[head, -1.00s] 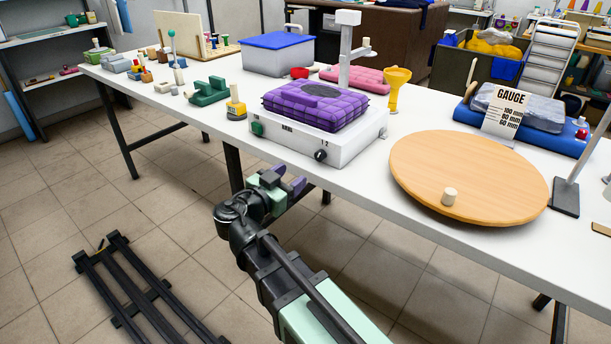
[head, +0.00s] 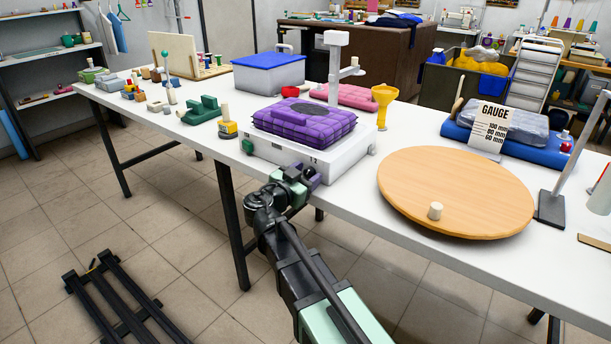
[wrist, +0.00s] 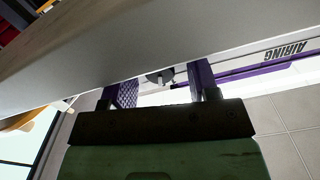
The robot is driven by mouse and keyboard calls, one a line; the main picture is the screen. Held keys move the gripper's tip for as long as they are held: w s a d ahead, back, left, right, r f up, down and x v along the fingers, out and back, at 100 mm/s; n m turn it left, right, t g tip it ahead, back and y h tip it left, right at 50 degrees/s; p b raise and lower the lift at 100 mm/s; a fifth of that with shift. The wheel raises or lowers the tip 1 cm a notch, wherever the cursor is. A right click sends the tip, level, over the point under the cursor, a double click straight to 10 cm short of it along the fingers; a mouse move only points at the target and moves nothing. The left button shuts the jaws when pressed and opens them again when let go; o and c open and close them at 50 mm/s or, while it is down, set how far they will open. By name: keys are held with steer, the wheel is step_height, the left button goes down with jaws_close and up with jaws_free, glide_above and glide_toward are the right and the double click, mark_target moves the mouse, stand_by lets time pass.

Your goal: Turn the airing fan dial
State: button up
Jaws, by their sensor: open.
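A white machine box (head: 340,157) stands at the table's front edge with a quilted purple bagged comforter (head: 300,122) on top. In the head view my gripper (head: 304,174) is at the box's front face and covers the dial. In the wrist view the grey dial (wrist: 160,77) shows between my two purple fingers (wrist: 162,90), which are apart, one on each side. Whether they touch the dial I cannot tell. An upside-down "AIRING" label (wrist: 286,52) is on the face to the right in that view.
A green knob (head: 247,147) is at the box's left front corner. A round wooden board (head: 460,190) with a peg lies to the right. A yellow funnel (head: 384,98) stands behind the box. A blue-lidded bin (head: 269,75) is further back.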

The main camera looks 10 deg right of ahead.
steer(key=c, duration=0.9)
steer(key=n, duration=0.4)
steer(key=o, duration=0.9)
steer(key=shift+a, duration=0.1)
steer(key=v, duration=1)
steer(key=shift+s+a, duration=0.25)
steer(key=shift+n, duration=0.3)
